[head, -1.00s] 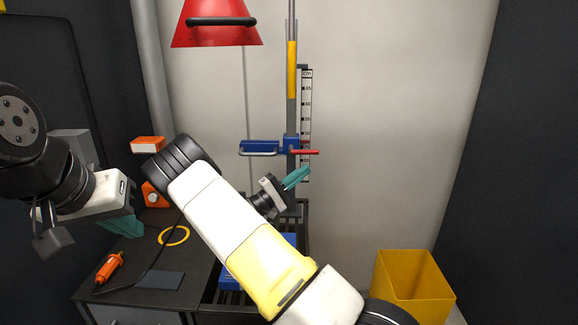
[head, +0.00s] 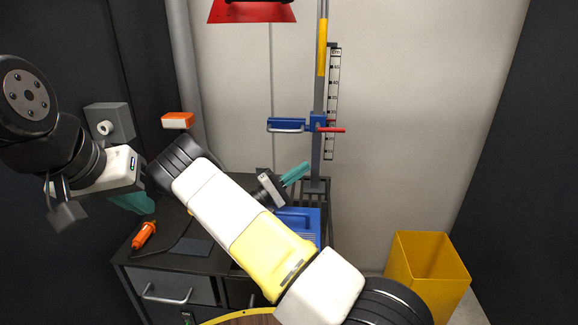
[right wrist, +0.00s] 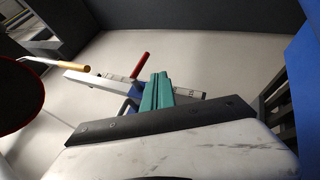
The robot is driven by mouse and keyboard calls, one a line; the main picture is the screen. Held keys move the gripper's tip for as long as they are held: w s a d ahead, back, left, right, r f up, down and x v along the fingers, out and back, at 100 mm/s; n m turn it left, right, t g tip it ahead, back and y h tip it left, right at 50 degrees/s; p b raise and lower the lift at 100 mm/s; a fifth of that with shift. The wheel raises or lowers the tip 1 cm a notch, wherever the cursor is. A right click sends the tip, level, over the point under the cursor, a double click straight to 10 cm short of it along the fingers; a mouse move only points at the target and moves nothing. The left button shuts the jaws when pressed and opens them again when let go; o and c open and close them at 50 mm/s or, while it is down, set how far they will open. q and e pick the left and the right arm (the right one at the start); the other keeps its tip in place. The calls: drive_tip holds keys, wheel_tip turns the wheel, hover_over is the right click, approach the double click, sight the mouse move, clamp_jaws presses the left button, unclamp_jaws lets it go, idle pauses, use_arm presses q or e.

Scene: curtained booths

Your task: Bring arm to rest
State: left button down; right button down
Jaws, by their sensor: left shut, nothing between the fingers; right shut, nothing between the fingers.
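My left gripper (head: 132,203) hangs at the left in the head view, its teal fingers shut and empty, above the dark workbench's left part. Its arm is bent and partly out of the picture. My right arm crosses the middle of the head view from lower right to upper left, then folds back behind itself. My right gripper (head: 296,173) points up and right, teal fingers shut and empty, in front of the post stand. Its shut fingers (right wrist: 157,92) also show in the right wrist view, with the stand beyond them; I cannot tell the gap.
A grey post (head: 320,90) carries a blue clamp (head: 287,125) with a red handle. A red hood (head: 252,12) hangs above. An orange tool (head: 144,235) lies on the workbench (head: 170,252). A blue case (head: 307,219) is behind my right arm. A yellow bin (head: 428,265) stands right.

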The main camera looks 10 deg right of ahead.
drive_tip(key=s+d+r+m+g+y, duration=0.1)
drive_tip(key=s+d+m+g+y, duration=0.2)
drive_tip(key=s+y, duration=0.4)
drive_tip(key=s+d+r+m+g+y, duration=0.15)
drive_tip(key=s+d+g+y, duration=0.3)
drive_tip(key=s, duration=0.45)
drive_tip(key=s+a+r+t+y, duration=0.8)
drive_tip(key=s+a+r+y, duration=0.5)
drive_tip(key=s+a, duration=0.1)
drive_tip(key=shift+s+a, duration=0.35)
drive_tip(key=shift+a, duration=0.1)
